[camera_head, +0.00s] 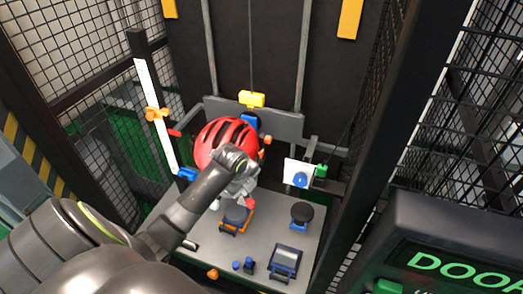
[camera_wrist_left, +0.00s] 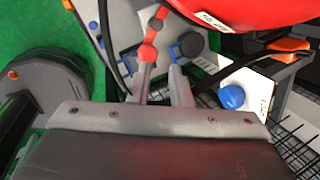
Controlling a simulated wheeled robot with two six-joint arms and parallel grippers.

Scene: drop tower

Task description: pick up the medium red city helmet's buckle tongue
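The red city helmet (camera_head: 225,138) sits high in the tower's middle; its red shell with a white label fills the top of the left wrist view (camera_wrist_left: 240,12). Dark straps hang at both sides in the wrist view: one at left (camera_wrist_left: 106,42), one at right (camera_wrist_left: 238,62). I cannot make out the buckle tongue for certain. A small red piece (camera_wrist_left: 147,52) shows just beyond one fingertip; whether they touch is unclear. My left gripper (camera_wrist_left: 164,72) is below the helmet, its fingers apart with nothing clearly between them. My forearm and wrist hide part of the helmet in the head view. My right gripper is not seen.
A grey base plate (camera_head: 190,218) lies below, with black round pads (camera_head: 302,212) and a blue-framed device (camera_head: 286,262). A white plate with a blue knob (camera_head: 300,179) stands right of the helmet. A white upright strip (camera_head: 156,118) and mesh walls flank the space.

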